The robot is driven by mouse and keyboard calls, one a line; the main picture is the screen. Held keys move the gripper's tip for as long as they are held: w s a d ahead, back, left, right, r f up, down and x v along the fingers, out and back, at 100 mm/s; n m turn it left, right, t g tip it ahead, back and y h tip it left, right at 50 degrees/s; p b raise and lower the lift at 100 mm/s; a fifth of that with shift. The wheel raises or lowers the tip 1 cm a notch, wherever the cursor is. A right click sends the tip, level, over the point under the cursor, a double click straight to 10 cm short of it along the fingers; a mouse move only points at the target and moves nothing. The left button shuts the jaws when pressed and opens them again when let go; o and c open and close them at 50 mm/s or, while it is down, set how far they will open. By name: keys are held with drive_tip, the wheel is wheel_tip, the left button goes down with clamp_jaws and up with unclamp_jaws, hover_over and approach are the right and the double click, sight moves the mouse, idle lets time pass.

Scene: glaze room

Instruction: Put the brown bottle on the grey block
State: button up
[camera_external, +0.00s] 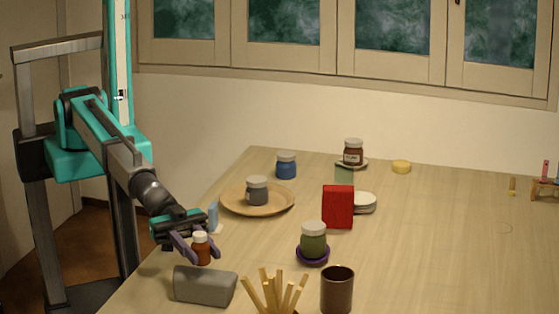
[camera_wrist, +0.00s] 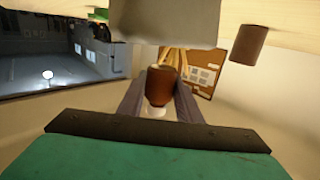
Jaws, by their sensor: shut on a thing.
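The brown bottle (camera_external: 201,249) with a white cap is held upright between the purple fingers of my gripper (camera_external: 203,254) in the external view. In the wrist view the brown bottle (camera_wrist: 161,86) sits between the fingers of my gripper (camera_wrist: 160,92), its white cap towards the camera. The grey block (camera_external: 205,287) lies on the table just in front of the bottle in the external view, and nothing rests on it. The grey block also shows at the top of the wrist view (camera_wrist: 165,22). The bottle appears apart from the block; its exact height is unclear.
A holder of wooden sticks (camera_external: 273,292) and a dark brown cup (camera_external: 337,290) stand right of the block. A green jar (camera_external: 313,238), a red box (camera_external: 338,207) and a wooden plate (camera_external: 233,207) with a grey jar (camera_external: 257,190) stand farther back. The table's right side is mostly clear.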

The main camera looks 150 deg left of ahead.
drive_tip(key=shift+f+b, duration=0.7)
drive_tip(key=shift+f, duration=0.65)
drive_tip(key=shift+f, duration=0.1)
drive_tip(key=o, duration=1)
drive_tip(key=shift+o, duration=0.2)
drive_tip(key=shift+r, duration=0.2)
drive_tip(key=shift+s, duration=0.3)
drive_tip(key=s, duration=1.1)
drive_tip(key=shift+s+d+r, duration=0.2)
drive_tip(key=shift+r, duration=0.05)
